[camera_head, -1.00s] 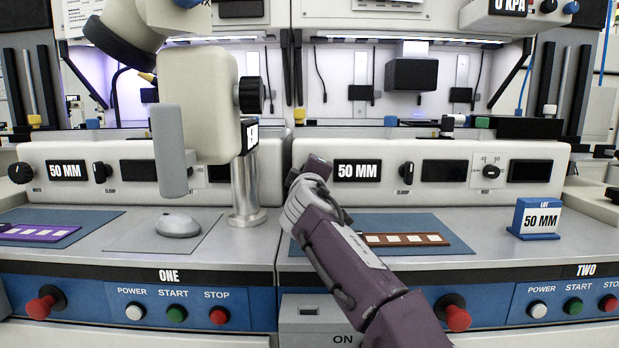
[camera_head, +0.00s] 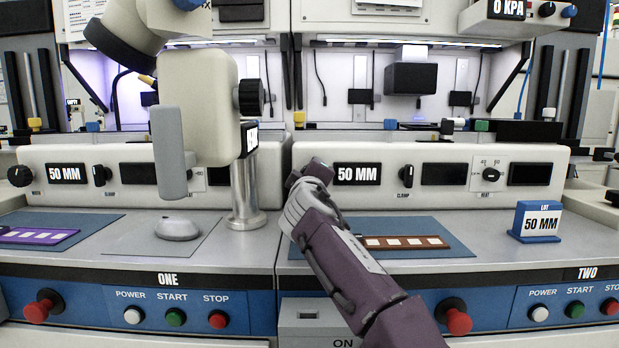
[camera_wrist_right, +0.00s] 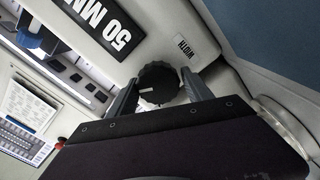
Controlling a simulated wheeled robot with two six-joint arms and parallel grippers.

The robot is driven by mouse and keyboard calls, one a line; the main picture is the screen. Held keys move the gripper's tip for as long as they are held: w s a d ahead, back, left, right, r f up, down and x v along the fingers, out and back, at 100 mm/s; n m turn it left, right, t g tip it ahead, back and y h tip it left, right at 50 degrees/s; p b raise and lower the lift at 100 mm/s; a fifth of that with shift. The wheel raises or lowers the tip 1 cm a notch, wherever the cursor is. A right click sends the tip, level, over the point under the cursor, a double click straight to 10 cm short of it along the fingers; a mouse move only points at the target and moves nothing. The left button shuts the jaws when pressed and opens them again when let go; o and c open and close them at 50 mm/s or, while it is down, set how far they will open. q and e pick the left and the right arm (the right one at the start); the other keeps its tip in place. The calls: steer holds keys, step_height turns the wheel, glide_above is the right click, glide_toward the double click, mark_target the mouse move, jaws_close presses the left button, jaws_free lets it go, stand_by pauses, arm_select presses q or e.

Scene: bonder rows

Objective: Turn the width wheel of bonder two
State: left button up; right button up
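Bonder two (camera_head: 450,160) is the right-hand machine, with a white front panel and a display (camera_head: 357,174) reading 50 MM. Its width wheel, at the panel's left end, is hidden behind my right gripper (camera_head: 312,172) in the head view. In the right wrist view the width wheel (camera_wrist_right: 158,83) is a black ribbed knob with a white mark, beside a WIDTH label. The fingers of my right gripper (camera_wrist_right: 160,88) stand apart on either side of the wheel, with narrow gaps showing and no clear grip. My left gripper is out of view.
A lot sign (camera_head: 540,220) reading 50 MM stands on bonder two's table. A brown strip (camera_head: 405,241) lies on a blue mat beside my right forearm. Bonder one's microscope (camera_head: 195,105) stands close to the left of my gripper. Red stop knobs line the front edge.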

steer(key=s+b, duration=0.3)
steer(key=s, duration=0.5)
steer(key=shift+s, duration=0.55)
